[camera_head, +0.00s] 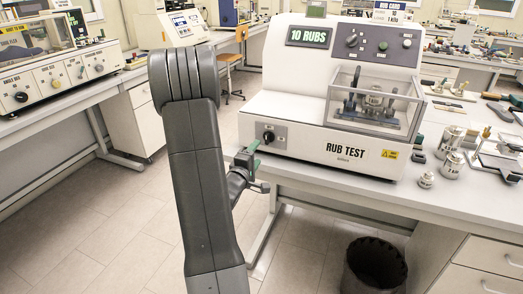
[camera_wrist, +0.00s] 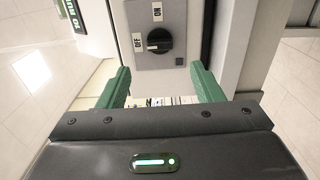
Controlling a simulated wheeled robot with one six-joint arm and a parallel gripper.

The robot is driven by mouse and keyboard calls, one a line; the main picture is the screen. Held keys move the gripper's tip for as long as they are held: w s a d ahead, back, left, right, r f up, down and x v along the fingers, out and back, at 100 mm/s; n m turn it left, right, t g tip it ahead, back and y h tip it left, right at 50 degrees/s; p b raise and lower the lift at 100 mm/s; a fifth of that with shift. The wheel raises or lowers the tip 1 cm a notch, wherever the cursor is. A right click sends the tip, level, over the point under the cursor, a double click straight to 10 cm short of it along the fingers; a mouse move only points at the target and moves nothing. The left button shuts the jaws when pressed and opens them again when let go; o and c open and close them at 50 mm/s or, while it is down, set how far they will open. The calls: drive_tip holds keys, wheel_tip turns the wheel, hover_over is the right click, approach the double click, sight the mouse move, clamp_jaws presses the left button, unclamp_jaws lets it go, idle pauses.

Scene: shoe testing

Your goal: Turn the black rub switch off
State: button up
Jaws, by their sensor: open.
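The black rub switch (camera_wrist: 160,41) is a round knob on a grey plate, with an OFF label to its left and an ON label above it in the wrist view. Its grip bar lies roughly crosswise, with a small pale mark at the left, on the OFF side; the exact setting is hard to tell. In the head view the switch (camera_head: 268,136) is at the lower left of the white RUB TEST machine (camera_head: 300,104). My gripper (camera_wrist: 160,70) is open and empty, its green fingers either side below the knob and apart from it. It also shows in the head view (camera_head: 250,150), close by the switch.
The machine stands on a white bench (camera_head: 450,197) with metal weights (camera_head: 451,164) and tools at its right. A clear guard (camera_head: 375,100) covers its rubbing station. A dark bin (camera_head: 374,266) stands below. Another bench is at left, with open floor between.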

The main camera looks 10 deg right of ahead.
sight(266, 141)
drive_tip(key=v, duration=0.5)
drive_tip(key=shift+s, duration=0.1)
drive_tip(key=p+x, duration=0.2)
drive_tip(key=x, duration=1.1)
drive_tip(key=shift+w+d, duration=0.25)
drive_tip(key=shift+w, duration=0.1)
drive_tip(key=shift+s, duration=0.1)
